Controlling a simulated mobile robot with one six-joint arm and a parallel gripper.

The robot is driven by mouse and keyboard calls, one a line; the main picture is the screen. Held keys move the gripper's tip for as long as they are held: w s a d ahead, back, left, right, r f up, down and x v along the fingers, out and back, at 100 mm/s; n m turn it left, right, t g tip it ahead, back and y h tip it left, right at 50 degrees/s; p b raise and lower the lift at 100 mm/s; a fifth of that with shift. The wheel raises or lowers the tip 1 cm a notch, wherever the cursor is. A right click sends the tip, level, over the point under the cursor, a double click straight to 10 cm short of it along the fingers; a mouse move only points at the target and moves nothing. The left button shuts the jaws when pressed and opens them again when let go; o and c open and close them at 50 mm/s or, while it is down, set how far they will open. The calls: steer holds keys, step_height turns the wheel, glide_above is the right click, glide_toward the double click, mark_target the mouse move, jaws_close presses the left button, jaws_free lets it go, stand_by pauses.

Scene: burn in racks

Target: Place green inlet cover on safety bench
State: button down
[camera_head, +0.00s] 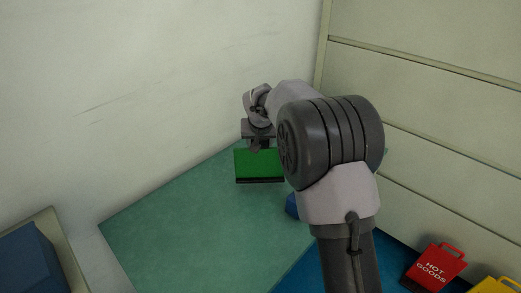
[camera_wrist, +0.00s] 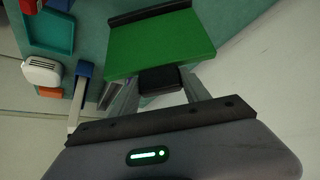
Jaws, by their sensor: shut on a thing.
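The green inlet cover (camera_head: 259,164) is a flat bright green plate with a dark strip along one edge. In the head view it hangs under my gripper (camera_head: 257,147), over the far part of a teal-green bench top (camera_head: 200,225). In the wrist view the cover (camera_wrist: 162,45) spans the top middle, and my gripper (camera_wrist: 160,82) is shut on its small black handle (camera_wrist: 160,79). I cannot tell whether the cover touches the surface. The bench has no readable label, so I cannot confirm it is the safety bench.
A white wall (camera_head: 130,90) stands behind and a panelled wall (camera_head: 430,100) at right. A teal tray (camera_wrist: 50,30) and a white device (camera_wrist: 42,72) show in the wrist view. The bench's left part is clear.

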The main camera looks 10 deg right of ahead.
mark_target(260, 160)
steer(key=shift+w+d+f, duration=0.1)
steer(key=shift+w+f, duration=0.05)
steer(key=shift+w, duration=0.05)
step_height(260, 160, down, 4)
steer(key=shift+r+b, duration=0.25)
steer(key=shift+b, duration=0.9)
steer(key=shift+r, duration=0.15)
steer(key=c, duration=0.5)
jaws_free()
